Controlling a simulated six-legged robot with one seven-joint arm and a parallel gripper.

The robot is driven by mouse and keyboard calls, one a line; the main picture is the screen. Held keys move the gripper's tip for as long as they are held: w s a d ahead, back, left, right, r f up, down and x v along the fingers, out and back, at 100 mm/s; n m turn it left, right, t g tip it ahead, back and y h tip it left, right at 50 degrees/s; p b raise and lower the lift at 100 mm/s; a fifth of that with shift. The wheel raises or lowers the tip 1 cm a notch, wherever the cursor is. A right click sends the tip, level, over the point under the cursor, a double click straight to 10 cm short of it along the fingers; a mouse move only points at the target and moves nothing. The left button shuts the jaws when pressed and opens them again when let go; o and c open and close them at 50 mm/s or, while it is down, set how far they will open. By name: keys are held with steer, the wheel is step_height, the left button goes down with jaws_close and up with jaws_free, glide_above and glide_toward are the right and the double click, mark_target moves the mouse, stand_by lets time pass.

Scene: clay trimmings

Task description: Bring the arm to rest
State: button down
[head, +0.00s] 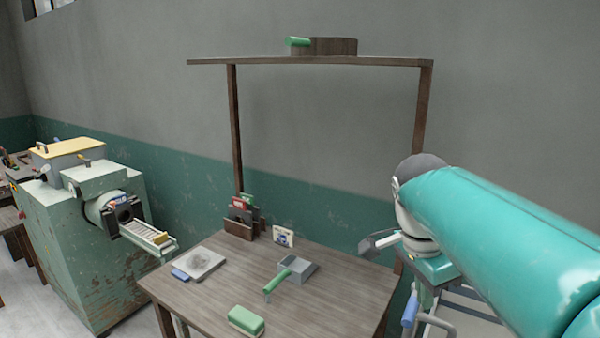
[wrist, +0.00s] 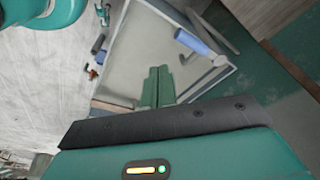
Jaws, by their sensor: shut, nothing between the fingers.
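My teal arm (head: 500,240) reaches in from the right edge of the head view, to the right of the wooden table (head: 210,310). In the wrist view my gripper (wrist: 158,72) shows as two green fingers side by side, closed together with nothing between them. The fingers show against a pale, rimmed tray-like surface (wrist: 145,45). I cannot tell how far above it they are. In the head view the fingers cannot be made out clearly behind the arm.
On the table are a green-topped block (head: 246,320), a grey scoop (head: 297,268) with a green handle, a pale slab (head: 199,264) and a small rack (head: 240,225). A wooden shelf (head: 300,62) stands over it. A worn green machine (head: 85,250) is at left. A blue handle (wrist: 192,41) lies near the fingers.

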steer(key=s+a+f+n+t+y, duration=0.1)
steer(key=s+a+f+n+t, duration=0.1)
steer(key=s+f+n, duration=0.2)
steer(key=s+a+f+n+t+y, duration=0.1)
steer(key=s+a+f+n+t, duration=0.2)
steer(key=s+n, duration=0.3)
steer(key=f+n, duration=0.1)
steer(key=n, duration=0.4)
steer(key=shift+s+a+y, duration=0.3)
steer(key=shift+s+a, duration=0.1)
